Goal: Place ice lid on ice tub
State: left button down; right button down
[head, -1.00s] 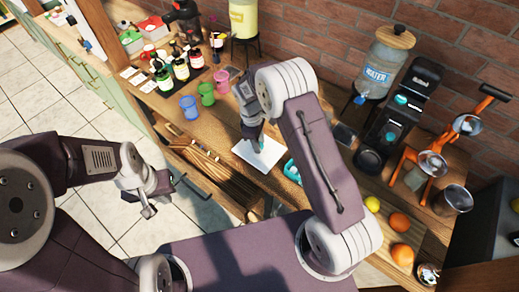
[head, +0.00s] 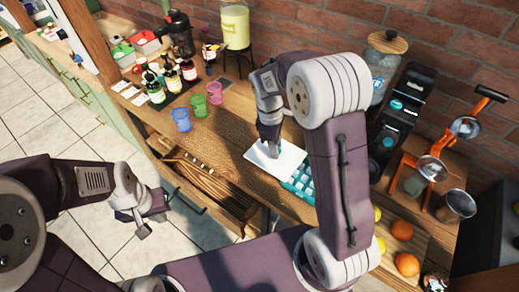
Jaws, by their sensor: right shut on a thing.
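The ice lid (head: 286,164) is a flat white panel with a small teal part on top, in the middle of the head view. My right gripper (head: 271,148) points down and is shut on that teal part. The ice tub (head: 299,183), with teal cubes showing, is just right of and nearer than the lid. The lid's edge borders or overlaps the tub; I cannot tell whether they touch or how high the lid is. My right arm hides the tub's right side. My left gripper (head: 155,215) looks open and empty, off the counter over the floor.
Blue, green and pink cups (head: 198,106) stand left of the lid, with bottles (head: 172,75) behind. A water dispenser (head: 383,62), black machine (head: 400,115) and orange juicer (head: 435,170) stand to the right. Oranges (head: 404,245) lie at front right. Bare wood (head: 228,130) lies left of the lid.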

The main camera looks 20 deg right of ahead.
aim_at(285, 158)
jog(key=s+d+r, duration=0.2)
jog(key=shift+s+d+r, duration=0.15)
jog(key=shift+s+d, duration=0.1)
jog(key=shift+d, duration=0.05)
